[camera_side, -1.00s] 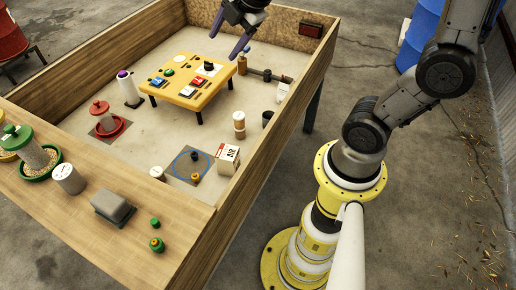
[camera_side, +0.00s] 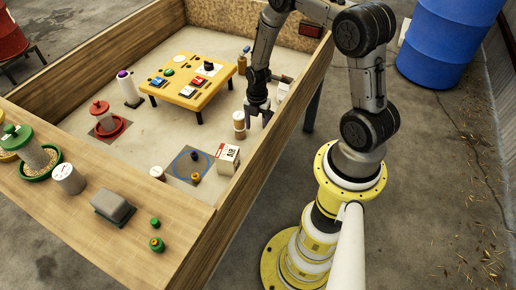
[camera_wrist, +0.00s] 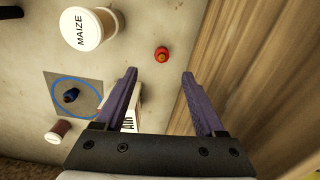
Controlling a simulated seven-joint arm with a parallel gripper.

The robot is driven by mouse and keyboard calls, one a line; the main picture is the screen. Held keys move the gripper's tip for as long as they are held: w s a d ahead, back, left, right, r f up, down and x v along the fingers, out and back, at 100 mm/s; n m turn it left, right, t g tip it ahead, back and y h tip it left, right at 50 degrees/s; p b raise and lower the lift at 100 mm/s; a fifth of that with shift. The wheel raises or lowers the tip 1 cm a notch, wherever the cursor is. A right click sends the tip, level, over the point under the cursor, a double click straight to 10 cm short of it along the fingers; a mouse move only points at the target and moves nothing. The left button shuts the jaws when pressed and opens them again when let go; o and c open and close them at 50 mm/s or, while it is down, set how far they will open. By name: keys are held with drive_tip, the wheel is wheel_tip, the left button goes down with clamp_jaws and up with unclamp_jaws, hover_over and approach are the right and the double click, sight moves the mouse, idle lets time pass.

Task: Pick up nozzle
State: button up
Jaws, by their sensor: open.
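No part is labelled as the nozzle. A small red piece with an orange centre (camera_wrist: 161,54), which may be it, stands on the bench floor in the wrist view. My gripper (camera_wrist: 159,72) is open and empty, its purple fingers on either side of the line to this piece, which shows just beyond their tips. In the side view my gripper (camera_side: 260,115) points down near the right wall, beside the maize tub; I cannot make out the red piece there. A small dark piece (camera_wrist: 71,95) stands inside the blue circle on a grey mat.
The maize tub (camera_wrist: 88,30) stands left of the fingers. A white box marked AIR (camera_wrist: 130,118) is partly hidden behind the left finger. The wooden wall (camera_wrist: 245,60) rises close on the right. A yellow table (camera_side: 190,90) stands farther back. Open floor lies around the red piece.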

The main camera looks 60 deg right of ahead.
wheel_tip(320, 180, down, 4)
drive_tip(key=shift+f, duration=0.2)
drive_tip(key=shift+s+a+f, duration=0.1)
drive_tip(key=shift+f, duration=1.4)
drive_tip(key=shift+s+f, duration=0.1)
drive_tip(key=shift+f, duration=1.4)
clamp_jaws()
